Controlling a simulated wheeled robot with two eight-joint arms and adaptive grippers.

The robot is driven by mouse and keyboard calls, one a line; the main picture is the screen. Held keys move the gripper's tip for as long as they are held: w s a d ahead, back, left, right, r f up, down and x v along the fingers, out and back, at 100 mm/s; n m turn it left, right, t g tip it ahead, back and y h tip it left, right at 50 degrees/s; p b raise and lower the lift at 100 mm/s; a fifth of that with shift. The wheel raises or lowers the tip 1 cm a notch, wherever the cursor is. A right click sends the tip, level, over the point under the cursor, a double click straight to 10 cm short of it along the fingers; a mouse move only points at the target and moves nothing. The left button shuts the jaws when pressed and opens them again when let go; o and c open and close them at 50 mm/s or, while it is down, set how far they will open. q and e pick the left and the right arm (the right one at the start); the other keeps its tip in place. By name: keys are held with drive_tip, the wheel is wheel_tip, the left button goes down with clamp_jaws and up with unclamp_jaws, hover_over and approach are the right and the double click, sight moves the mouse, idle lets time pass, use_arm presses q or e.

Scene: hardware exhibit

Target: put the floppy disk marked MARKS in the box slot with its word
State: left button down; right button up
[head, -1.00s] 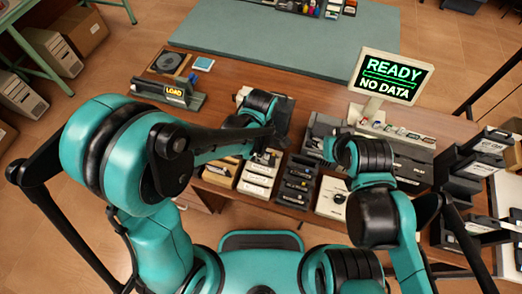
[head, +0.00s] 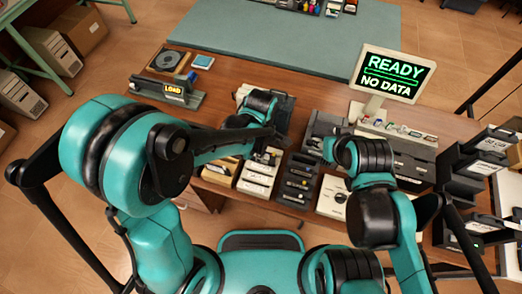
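No disk with the word MARKS can be read in the head view. A small blue square item (head: 203,62), possibly a disk, lies at the back left of the table. A cream box (head: 257,178) with several labelled slots stands near the front edge, its words too small to read. A dark box (head: 297,180) with slots stands to its right. My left gripper (head: 272,132) is over the table just behind these boxes, with its fingers partly hidden by my arm. My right gripper (head: 329,150) is low over the table to the right, mostly hidden behind its wrist.
A LOAD unit (head: 168,92) stands at the left. A screen (head: 391,75) reads READY, NO DATA. A cream device with a black knob (head: 331,197) is at the front. Dark racks (head: 462,175) stand at the right.

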use_arm(q)
drive_tip(key=shift+f+b, duration=1.25)
drive_tip(key=shift+f, duration=0.3)
drive_tip(key=c, duration=1.6)
unclamp_jaws()
drive_tip(key=shift+c, duration=0.2)
drive_tip(key=shift+r, duration=0.1)
wheel_tip(320, 180, up, 8)
drive_tip(key=p, duration=0.6)
